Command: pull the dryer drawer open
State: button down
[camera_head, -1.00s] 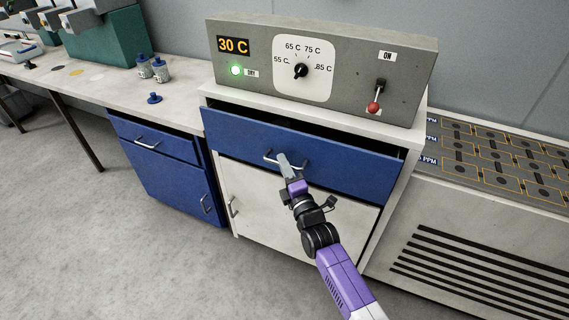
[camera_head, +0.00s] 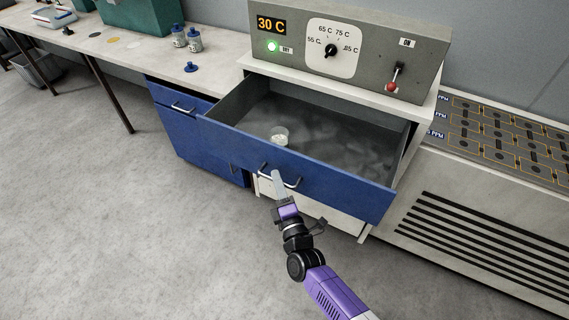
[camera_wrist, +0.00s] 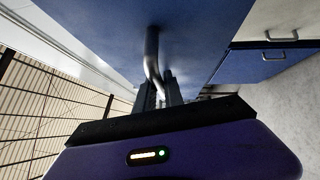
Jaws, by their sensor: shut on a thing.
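The dryer drawer (camera_head: 345,181) has a blue front and stands well out from the dryer cabinet, its grey inside showing. A small clear dish (camera_head: 280,135) with pale contents sits in it, near the front left. The metal bar handle (camera_head: 293,183) is on the blue front. My gripper (camera_head: 278,178) is at the handle, shut on it. In the wrist view the handle (camera_wrist: 152,55) runs down between my gripper's two dark fingers (camera_wrist: 160,92). The exact contact is partly hidden.
The dryer panel (camera_head: 345,50) above reads 30 C, with a green light, dial and red lever. A blue cabinet (camera_head: 195,130) stands to the left. A vented bench (camera_head: 470,240) stands close on the right. Open floor (camera_head: 120,230) lies front left.

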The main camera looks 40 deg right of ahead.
jog(key=shift+s+a+f, duration=0.1)
jog(key=shift+s+a, duration=0.25)
jog(key=shift+a, duration=0.45)
jog(key=c, duration=1.5)
grip_release()
jog(key=shift+o, duration=0.2)
jog(key=v, duration=0.7)
jog(key=shift+s+a+b, duration=0.2)
jog(key=shift+s+b, duration=0.15)
